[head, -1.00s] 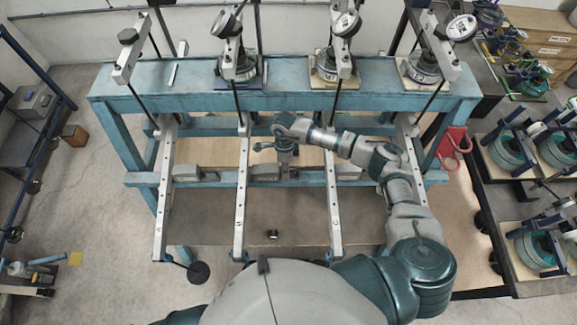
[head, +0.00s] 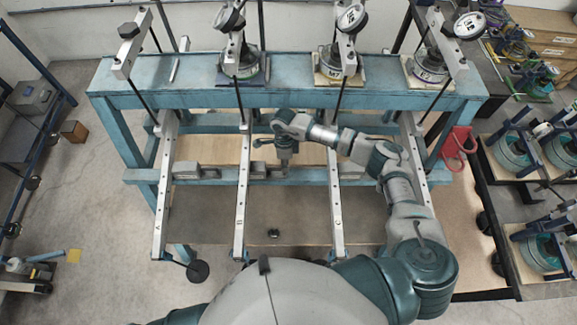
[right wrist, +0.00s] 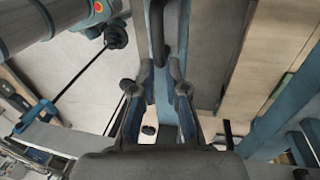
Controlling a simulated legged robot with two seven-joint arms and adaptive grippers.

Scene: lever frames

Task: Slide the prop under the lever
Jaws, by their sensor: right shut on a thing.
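Several long grey levers run toward me across the blue frame, marked A (head: 162,205), B (head: 241,205) and C (head: 336,205) at their near ends. Low grey blocks, which look like the props, sit on the blue front rail: one (head: 187,171) right of lever A, one (head: 264,170) right of lever B. My right gripper (head: 284,161) points down at the rail just right of the block by lever B. In the right wrist view its fingers (right wrist: 161,78) close around a thing at the rail, mostly hidden by the fingers. My left gripper is out of view.
The blue frame's back beam (head: 290,82) carries dial gauges and round weights. A black disc (head: 198,271) hangs near lever A's near end. A red holder (head: 456,148) is at the right leg. Racks with teal reels (head: 510,148) stand at the right.

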